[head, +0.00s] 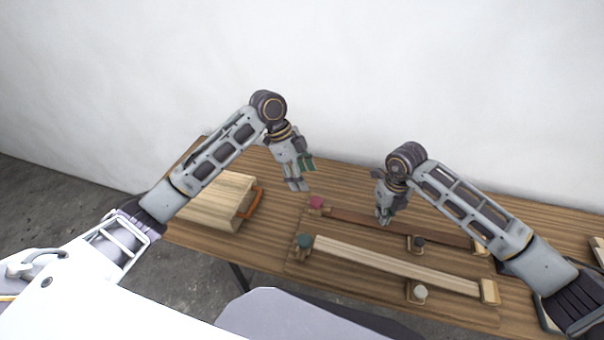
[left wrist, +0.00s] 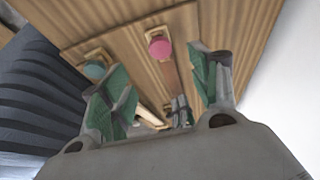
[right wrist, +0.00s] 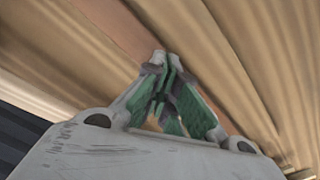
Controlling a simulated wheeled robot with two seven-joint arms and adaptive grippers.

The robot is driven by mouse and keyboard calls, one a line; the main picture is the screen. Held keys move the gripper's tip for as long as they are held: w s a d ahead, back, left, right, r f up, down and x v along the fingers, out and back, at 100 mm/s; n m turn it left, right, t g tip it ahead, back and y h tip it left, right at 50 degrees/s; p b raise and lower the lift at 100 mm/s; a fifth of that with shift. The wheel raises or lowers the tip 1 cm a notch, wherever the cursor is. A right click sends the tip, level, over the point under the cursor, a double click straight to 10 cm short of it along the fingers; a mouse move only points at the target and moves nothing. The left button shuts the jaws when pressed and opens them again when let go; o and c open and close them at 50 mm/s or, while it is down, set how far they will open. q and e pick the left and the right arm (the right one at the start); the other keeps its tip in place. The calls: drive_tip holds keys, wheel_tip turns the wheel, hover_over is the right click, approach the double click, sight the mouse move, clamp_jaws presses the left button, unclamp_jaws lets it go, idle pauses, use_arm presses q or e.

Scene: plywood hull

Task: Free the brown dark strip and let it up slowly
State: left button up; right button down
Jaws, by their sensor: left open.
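The brown dark strip (head: 352,218) lies along the back of a wooden board on the bench. A pink knob (head: 316,202) sits at its left end; a dark knob (head: 418,242) on a block is beside its right part. My left gripper (head: 297,186) is open and empty above the board, near the pink knob. The left wrist view shows the pink knob (left wrist: 159,48) beyond the parted fingers. My right gripper (head: 383,221) points down at the strip's middle, fingertips together. In the right wrist view the strip (right wrist: 115,25) runs beneath them; contact is unclear.
A pale strip (head: 390,263) lies in front, with a green knob (head: 305,241) at its left end and a white knob (head: 420,292) near its right. A wooden case (head: 222,199) with an orange handle stands left. The wall is behind the bench.

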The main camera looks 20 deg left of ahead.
sight(316, 200)
use_arm(q)
drive_tip(key=shift+d+f, duration=0.1)
drive_tip(key=shift+f, duration=0.1)
drive_tip(key=shift+x, duration=5.8)
drive_tip(key=c, duration=1.1)
